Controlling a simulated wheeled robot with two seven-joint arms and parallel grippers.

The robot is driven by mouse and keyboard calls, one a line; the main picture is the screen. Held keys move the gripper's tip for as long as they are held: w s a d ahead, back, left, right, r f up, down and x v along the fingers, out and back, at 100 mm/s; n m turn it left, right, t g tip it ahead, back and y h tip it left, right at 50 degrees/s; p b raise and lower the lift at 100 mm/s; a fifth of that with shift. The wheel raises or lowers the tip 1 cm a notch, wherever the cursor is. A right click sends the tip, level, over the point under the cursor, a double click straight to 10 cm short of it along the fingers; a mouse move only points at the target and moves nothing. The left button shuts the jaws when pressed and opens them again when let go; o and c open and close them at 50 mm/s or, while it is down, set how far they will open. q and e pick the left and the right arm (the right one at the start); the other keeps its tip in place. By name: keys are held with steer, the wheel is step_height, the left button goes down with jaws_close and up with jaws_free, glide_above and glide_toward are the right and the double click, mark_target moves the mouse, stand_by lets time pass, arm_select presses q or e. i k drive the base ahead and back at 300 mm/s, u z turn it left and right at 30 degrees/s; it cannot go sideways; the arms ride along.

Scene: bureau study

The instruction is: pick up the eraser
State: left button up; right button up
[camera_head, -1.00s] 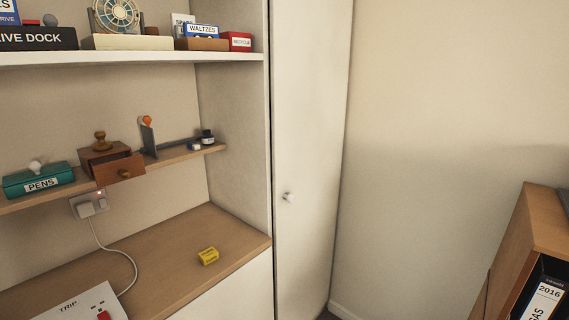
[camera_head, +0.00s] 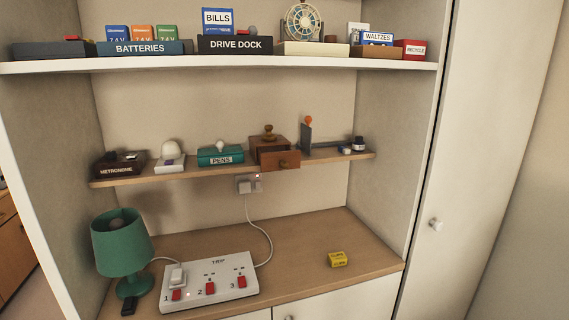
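A small white and blue block (camera_head: 344,150), which looks like the eraser, lies at the right end of the narrow wooden shelf (camera_head: 230,172). It sits just left of a dark ink bottle (camera_head: 358,144). It is too small in the picture to read any marking on it. Neither of my grippers shows in the head view.
On the shelf, left of the block, stand a dark upright holder (camera_head: 305,138), a wooden box with an open drawer (camera_head: 283,162) and a teal PENS box (camera_head: 221,158). Below, the desk (camera_head: 310,235) holds a yellow block (camera_head: 338,259), a switch panel (camera_head: 215,268) and a green lamp (camera_head: 122,240).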

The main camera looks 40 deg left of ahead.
mark_target(343, 148)
steer(key=z, duration=0.05)
steer(key=k, duration=0.45)
steer(key=u, duration=0.7)
steer(key=i, duration=1.25)
steer(key=u, duration=1.15)
steer(key=i, duration=0.2)
steer(key=u, duration=0.1)
